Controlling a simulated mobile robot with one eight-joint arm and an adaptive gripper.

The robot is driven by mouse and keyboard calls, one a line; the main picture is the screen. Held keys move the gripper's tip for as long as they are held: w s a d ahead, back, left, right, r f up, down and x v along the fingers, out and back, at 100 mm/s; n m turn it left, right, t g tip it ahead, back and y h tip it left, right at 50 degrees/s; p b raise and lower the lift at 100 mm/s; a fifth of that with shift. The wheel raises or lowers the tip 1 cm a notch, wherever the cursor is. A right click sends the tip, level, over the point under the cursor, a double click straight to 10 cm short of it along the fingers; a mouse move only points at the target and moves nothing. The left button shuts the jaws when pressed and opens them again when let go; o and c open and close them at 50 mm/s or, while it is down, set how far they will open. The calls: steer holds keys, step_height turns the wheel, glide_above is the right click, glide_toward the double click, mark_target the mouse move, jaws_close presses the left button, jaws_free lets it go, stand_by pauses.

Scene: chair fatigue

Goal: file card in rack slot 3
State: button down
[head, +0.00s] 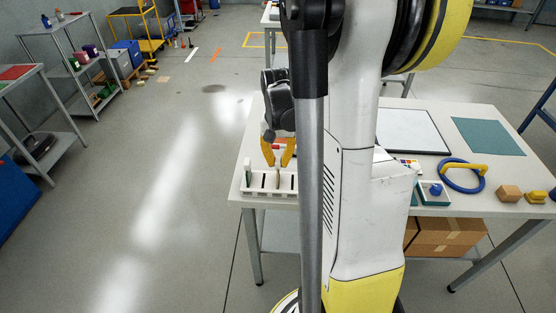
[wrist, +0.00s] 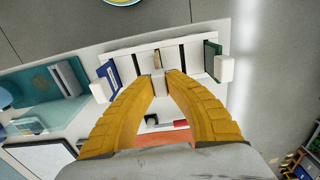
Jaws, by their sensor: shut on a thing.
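The white rack (head: 261,190) stands at the table's near left corner; it has a row of dark slots, and my arm hides its right part in the head view. My gripper (head: 277,163) is above the rack, pointing down. In the wrist view my gripper (wrist: 158,82) is shut on the white tab of a tan card (wrist: 156,60), which is lined up with the rack's middle slot. I cannot tell how deep the card sits. A green card (wrist: 212,58) stands in one end slot and a blue card (wrist: 109,73) in the other.
To the right on the table are a framed white panel (head: 411,131), a teal mat (head: 487,136), a blue ring (head: 450,184), a blue-knobbed box (head: 435,191) and a wooden block (head: 509,193). A cardboard box (head: 445,236) sits below. The floor left of the table is clear.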

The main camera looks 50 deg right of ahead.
steer(key=shift+f+b, duration=0.4)
steer(key=shift+f, duration=0.2)
steer(key=c, duration=1.4)
jaws_free()
step_height(320, 180, up, 12)
steer(key=shift+r, duration=0.1)
steer(key=shift+a, duration=0.1)
steer(key=s+a+n+t, duration=0.1)
steer(key=a+n+t, duration=0.1)
steer(key=a, duration=0.6)
steer(key=s+a+n+t, duration=0.2)
steer(key=a+n, duration=0.2)
steer(key=a, duration=0.5)
steer(key=s+a+r+n+t, duration=0.1)
steer(key=s+a+n+t, duration=0.1)
steer(key=a, duration=0.6)
steer(key=shift+s+a+n+t, duration=0.15)
steer(key=shift+s+n+t, duration=0.1)
steer(key=shift+n+t, duration=0.5)
